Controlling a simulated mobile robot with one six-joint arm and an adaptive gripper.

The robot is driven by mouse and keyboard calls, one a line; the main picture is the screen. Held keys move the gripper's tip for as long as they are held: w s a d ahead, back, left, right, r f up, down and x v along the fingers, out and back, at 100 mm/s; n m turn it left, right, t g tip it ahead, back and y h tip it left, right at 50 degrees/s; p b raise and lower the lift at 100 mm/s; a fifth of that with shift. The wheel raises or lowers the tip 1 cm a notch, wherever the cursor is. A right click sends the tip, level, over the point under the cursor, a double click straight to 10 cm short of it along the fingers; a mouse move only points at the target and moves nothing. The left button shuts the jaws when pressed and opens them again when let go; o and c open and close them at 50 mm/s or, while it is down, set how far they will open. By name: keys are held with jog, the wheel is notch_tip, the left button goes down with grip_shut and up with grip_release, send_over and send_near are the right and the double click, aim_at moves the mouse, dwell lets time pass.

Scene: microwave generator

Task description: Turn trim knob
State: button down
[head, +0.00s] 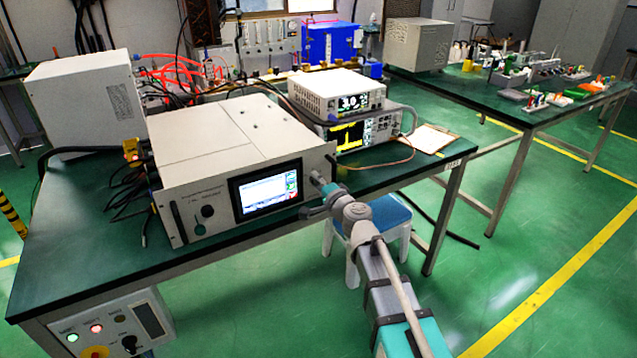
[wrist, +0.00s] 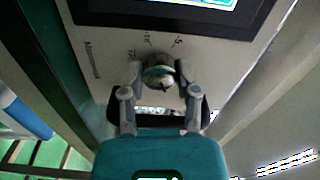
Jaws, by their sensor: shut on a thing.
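The trim knob (wrist: 158,73) is a round grey knob with a teal band, on the pale front panel (wrist: 108,62) of the generator. Small printed marks surround it. My gripper (wrist: 160,80) is shut on the knob, with one finger on each side of it. In the head view, the generator (head: 235,145) is a cream box on the green-topped bench. My gripper (head: 324,190) is at the panel's right end, beside the lit screen (head: 268,190). The knob is hard to make out there behind my gripper and wrist.
Two stacked instruments (head: 345,105) stand behind the generator, with a clipboard (head: 425,138) to their right. A blue stool (head: 385,215) stands under the bench edge, close to my arm. Black cables (head: 128,185) hang at the generator's left. The green floor at right is open.

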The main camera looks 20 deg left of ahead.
jog(key=m, duration=0.3)
jog(key=shift+m, duration=0.3)
dwell(0.4)
jog(key=c, duration=0.6)
grip_release()
jog(key=shift+a, duration=0.1)
jog(key=shift+s+d, duration=0.1)
jog(key=shift+d, duration=0.1)
jog(key=v, duration=1.1)
jog(key=shift+s+d, duration=0.2)
jog(key=shift+s, duration=0.05)
